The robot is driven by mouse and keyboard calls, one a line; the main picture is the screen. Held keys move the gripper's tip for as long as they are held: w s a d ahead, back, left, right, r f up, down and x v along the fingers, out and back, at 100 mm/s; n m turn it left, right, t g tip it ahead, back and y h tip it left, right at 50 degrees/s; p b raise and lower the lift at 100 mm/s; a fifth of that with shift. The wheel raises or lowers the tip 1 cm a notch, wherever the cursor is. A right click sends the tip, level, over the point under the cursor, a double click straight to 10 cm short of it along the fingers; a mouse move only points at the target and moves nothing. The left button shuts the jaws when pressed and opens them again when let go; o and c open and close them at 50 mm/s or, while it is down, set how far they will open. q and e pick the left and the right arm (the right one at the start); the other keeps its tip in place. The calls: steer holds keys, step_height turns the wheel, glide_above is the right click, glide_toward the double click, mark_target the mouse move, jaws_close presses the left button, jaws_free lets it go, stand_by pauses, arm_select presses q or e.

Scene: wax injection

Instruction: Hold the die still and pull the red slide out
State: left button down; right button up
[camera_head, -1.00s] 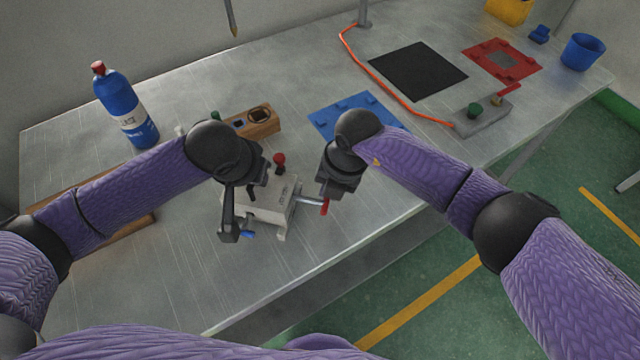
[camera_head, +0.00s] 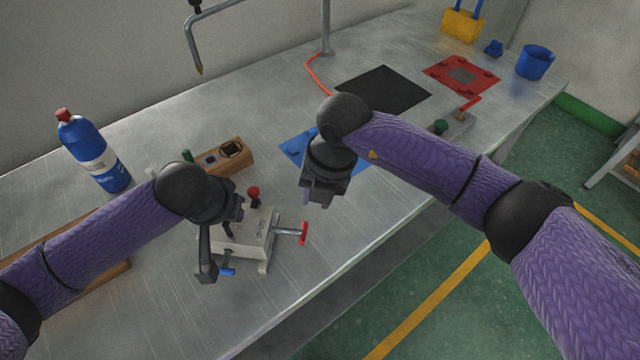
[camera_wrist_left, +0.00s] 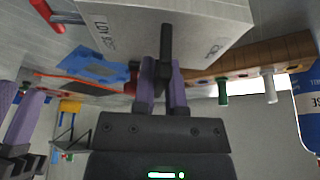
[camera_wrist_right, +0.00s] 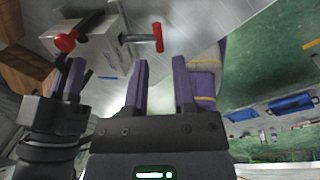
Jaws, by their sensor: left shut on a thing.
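The die (camera_head: 250,238) is a pale grey block on the bench, with a red ball knob (camera_head: 253,192) on top and a blue handle (camera_head: 227,271) at its front. The red slide (camera_head: 304,233) sticks out of its right side on a bare metal rod; the rod's inner end is hidden in the block. My left gripper (camera_head: 236,208) is shut on the die's black post (camera_wrist_left: 166,45), seen between its fingers in the left wrist view. My right gripper (camera_head: 318,195) is open and empty, apart from and above the red slide; the slide also shows in the right wrist view (camera_wrist_right: 157,38).
A wooden block (camera_head: 228,156) with holes stands behind the die. A blue bottle (camera_head: 95,155) stands at the left. A blue mat (camera_head: 296,148), black mat (camera_head: 385,88) and red mat (camera_head: 462,75) lie further back. The bench's front edge is close to the die.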

steer(key=r, duration=0.2)
steer(key=d+r, duration=0.1)
steer(key=r, duration=0.1)
steer(key=shift+r, duration=0.25)
arm_select(q)
steer(key=c, duration=0.6)
jaws_free()
arm_select(e)
steer(key=shift+a, duration=0.1)
